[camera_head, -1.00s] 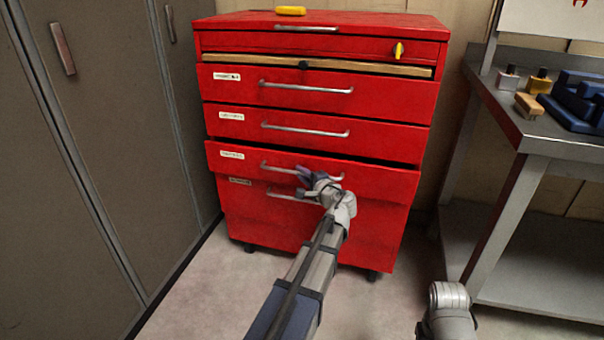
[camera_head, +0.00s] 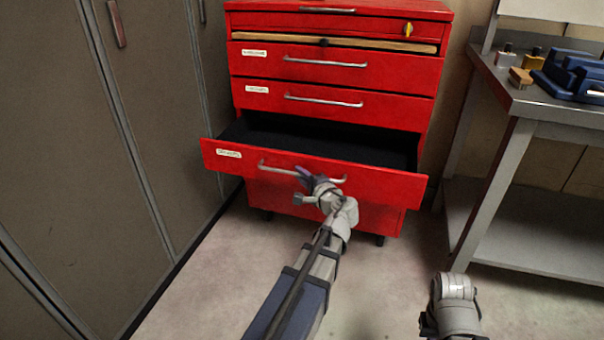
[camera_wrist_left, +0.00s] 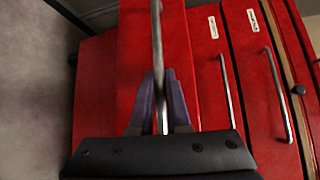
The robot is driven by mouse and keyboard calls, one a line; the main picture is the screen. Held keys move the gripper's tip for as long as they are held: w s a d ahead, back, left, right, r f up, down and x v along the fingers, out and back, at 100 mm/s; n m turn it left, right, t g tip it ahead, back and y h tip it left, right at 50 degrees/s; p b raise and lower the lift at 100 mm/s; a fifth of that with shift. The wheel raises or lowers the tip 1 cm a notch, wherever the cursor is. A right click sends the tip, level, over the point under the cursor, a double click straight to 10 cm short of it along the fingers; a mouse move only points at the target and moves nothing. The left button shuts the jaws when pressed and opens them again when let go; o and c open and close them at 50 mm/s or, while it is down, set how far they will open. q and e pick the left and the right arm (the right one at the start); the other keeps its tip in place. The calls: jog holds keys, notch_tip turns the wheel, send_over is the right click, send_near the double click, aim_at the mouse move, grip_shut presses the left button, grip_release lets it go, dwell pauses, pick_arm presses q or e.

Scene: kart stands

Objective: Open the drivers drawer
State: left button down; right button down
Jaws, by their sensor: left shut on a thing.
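The red tool cabinet (camera_head: 335,72) stands in the middle of the head view. Its third labelled drawer (camera_head: 228,160) is pulled well out, and the dark inside (camera_head: 320,143) shows behind its front. The label is too small to read. My left gripper (camera_head: 304,178) is shut on that drawer's metal handle (camera_head: 275,168). In the left wrist view the handle (camera_wrist_left: 157,45) runs between the two purple-grey fingers (camera_wrist_left: 163,95). The two drawers above it are closed. My right arm shows at the bottom right of the head view, but its fingertips cannot be made out.
Grey lockers (camera_head: 110,150) stand close on the left. A metal workbench (camera_head: 545,110) on the right holds a blue tray (camera_head: 570,75) and small blocks. A yellow key-like knob (camera_head: 408,29) sits at the cabinet's top right. The floor (camera_head: 390,285) in front is clear.

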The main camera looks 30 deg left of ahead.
pick_arm(q)
jog(key=shift+w, duration=0.1)
jog(key=c, duration=0.9)
grip_release()
jog(key=shift+d, duration=0.1)
jog(key=p+v, duration=0.1)
jog(key=v, duration=0.6)
jog(key=shift+s+d, duration=0.2)
jog(key=shift+d, duration=0.1)
